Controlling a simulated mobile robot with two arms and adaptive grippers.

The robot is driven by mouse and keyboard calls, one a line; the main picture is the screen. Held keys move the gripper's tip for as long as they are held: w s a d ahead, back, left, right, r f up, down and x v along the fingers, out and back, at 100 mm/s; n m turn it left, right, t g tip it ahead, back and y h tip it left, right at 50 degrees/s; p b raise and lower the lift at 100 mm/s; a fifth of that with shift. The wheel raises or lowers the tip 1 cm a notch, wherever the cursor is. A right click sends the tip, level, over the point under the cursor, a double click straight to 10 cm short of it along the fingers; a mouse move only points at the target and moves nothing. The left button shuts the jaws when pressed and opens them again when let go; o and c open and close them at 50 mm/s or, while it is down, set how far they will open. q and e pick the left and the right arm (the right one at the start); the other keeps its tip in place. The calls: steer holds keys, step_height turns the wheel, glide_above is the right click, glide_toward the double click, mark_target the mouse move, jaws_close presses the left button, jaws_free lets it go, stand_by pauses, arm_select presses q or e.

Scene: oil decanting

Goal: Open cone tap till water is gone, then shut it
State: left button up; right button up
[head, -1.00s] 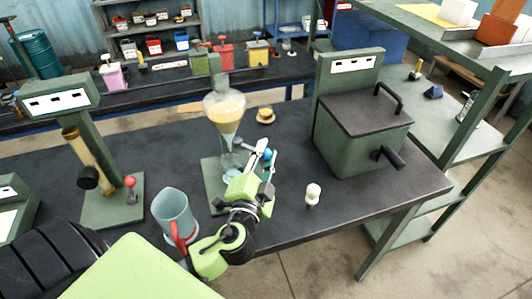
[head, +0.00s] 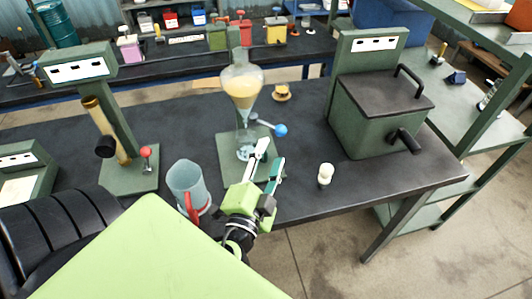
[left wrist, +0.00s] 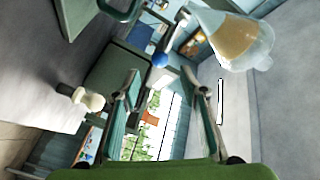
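The glass cone (head: 243,88) hangs on a green stand, with yellow liquid in it. In the left wrist view the blue ball (left wrist: 159,60) shows beyond the open fingers (left wrist: 160,90), and the cone (left wrist: 232,42) is at upper right. My right gripper is not in view.
A grey-blue jug with a red handle (head: 186,184) stands left of my left gripper. A white stopper (head: 325,174) stands right of it, near the table's front edge. A green lidded box (head: 375,115) stands at right. A stand with a brass tube (head: 105,128) is at left.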

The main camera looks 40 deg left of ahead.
arm_select(q)
steer(key=shift+v, duration=1.4)
stand_by(6.6)
